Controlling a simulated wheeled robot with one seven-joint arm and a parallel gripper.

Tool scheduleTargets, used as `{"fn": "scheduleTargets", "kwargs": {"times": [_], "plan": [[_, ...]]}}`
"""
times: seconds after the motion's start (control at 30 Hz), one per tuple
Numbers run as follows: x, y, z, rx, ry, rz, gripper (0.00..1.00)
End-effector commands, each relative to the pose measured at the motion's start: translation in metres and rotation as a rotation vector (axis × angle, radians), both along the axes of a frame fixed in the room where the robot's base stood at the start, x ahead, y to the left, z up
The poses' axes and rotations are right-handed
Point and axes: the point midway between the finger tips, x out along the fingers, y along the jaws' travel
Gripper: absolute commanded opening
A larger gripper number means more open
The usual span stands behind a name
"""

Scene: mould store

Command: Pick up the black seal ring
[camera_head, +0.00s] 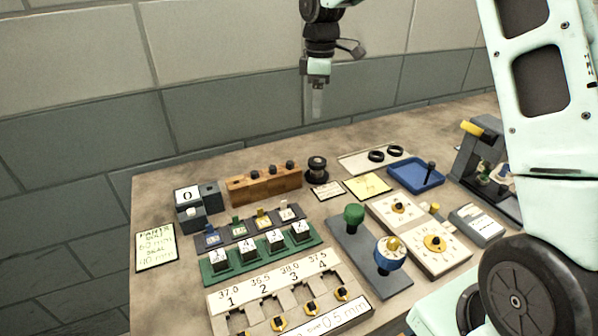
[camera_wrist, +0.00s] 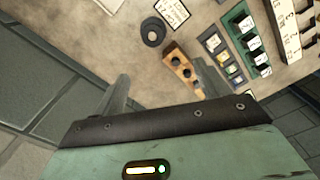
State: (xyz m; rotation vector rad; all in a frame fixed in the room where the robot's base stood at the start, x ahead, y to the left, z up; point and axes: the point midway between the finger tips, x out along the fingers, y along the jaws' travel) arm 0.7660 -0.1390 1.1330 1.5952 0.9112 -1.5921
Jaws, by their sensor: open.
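Two black rings (camera_head: 376,156) (camera_head: 394,151) lie side by side on a pale tray (camera_head: 350,163) at the back of the bench in the head view. I cannot tell from their looks which one is the seal ring. My gripper (camera_head: 317,103) hangs in the air above the back of the bench, left of the rings and well above them. In the wrist view my gripper (camera_wrist: 163,85) is open, with nothing between its fingers. The rings do not show in the wrist view.
A black spool (camera_head: 317,168) stands left of the tray, beside a wooden block with dark knobs (camera_head: 265,186). A blue tray (camera_head: 415,176) is to the right of the rings. A yellow note (camera_head: 368,186) lies in front. A grey press (camera_head: 478,160) stands far right.

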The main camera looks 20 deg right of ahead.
Motion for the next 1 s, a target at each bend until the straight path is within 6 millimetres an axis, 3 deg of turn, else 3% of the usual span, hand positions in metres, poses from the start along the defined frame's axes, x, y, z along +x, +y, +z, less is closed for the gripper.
{"fn": "scheduleTargets", "kwargs": {"times": [0.03, 0.13, 0.7, 1.0], "plan": [[0.005, -0.011, -0.003, -0.002, 0.000, 0.002, 0.75], [0.009, -0.019, -0.008, -0.006, 0.002, 0.008, 0.75], [0.008, -0.018, -0.112, -0.004, 0.003, 0.009, 0.75], [0.009, -0.018, -0.135, -0.004, 0.003, 0.009, 0.75]]}}
